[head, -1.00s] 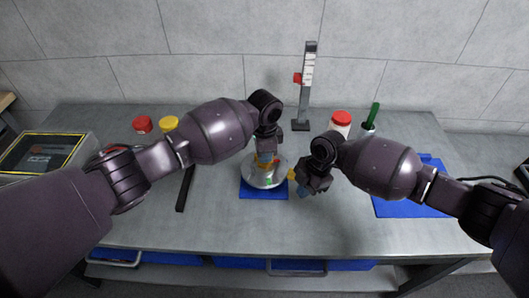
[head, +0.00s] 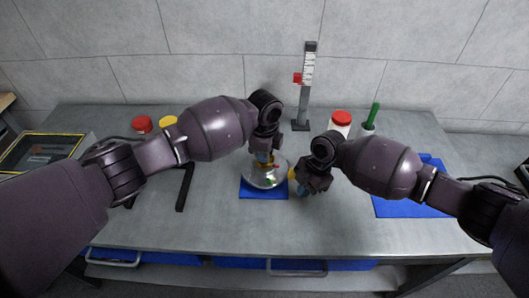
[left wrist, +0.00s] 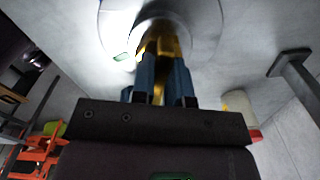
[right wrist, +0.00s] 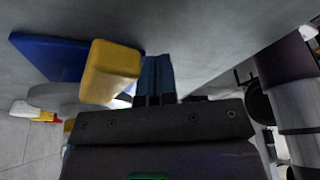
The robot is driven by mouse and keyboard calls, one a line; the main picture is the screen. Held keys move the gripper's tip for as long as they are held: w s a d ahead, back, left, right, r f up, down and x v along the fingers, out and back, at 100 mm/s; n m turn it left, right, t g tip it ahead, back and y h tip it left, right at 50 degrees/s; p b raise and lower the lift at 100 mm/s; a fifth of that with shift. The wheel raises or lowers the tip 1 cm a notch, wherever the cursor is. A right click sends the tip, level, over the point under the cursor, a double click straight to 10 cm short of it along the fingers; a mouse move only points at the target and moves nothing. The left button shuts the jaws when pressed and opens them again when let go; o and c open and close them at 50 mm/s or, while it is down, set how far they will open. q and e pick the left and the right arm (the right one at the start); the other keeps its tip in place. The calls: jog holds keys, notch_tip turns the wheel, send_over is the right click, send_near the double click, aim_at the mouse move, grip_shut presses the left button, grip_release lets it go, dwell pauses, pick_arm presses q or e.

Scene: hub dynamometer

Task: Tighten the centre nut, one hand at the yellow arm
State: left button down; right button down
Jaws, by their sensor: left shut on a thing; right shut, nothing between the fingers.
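The silver round hub (head: 262,181) sits on a blue mat (head: 264,194) at the middle of the bench. My left gripper (head: 264,159) points down over its centre. In the left wrist view its blue fingers (left wrist: 166,75) are shut on the brass-coloured centre nut (left wrist: 163,42); the fingers hide part of it. The yellow arm (head: 291,174) sticks out at the hub's right side and shows as a yellow block in the right wrist view (right wrist: 111,72). My right gripper (head: 304,190) is shut and empty, close beside the yellow arm; I cannot tell whether they touch.
A post with a scale and red slider (head: 305,85) stands behind the hub. A red-lidded jar (head: 341,122) and a green-handled tool (head: 373,114) stand at the back right. A black bar (head: 185,187) lies left, a blue mat (head: 405,199) right. The front bench is clear.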

jog(key=shift+w+d, duration=0.2)
jog(key=shift+w, duration=0.5)
jog(key=shift+w+d, duration=0.15)
jog(key=shift+w, duration=0.55)
jog(key=shift+w, duration=0.1)
jog(key=shift+w+d, duration=0.1)
jog(key=shift+w, duration=1.3)
jog(key=shift+w+a, duration=0.15)
jog(key=shift+w, duration=0.6)
jog(key=shift+w+a, duration=0.1)
jog(key=shift+w, duration=0.65)
jog(key=shift+w, duration=0.1)
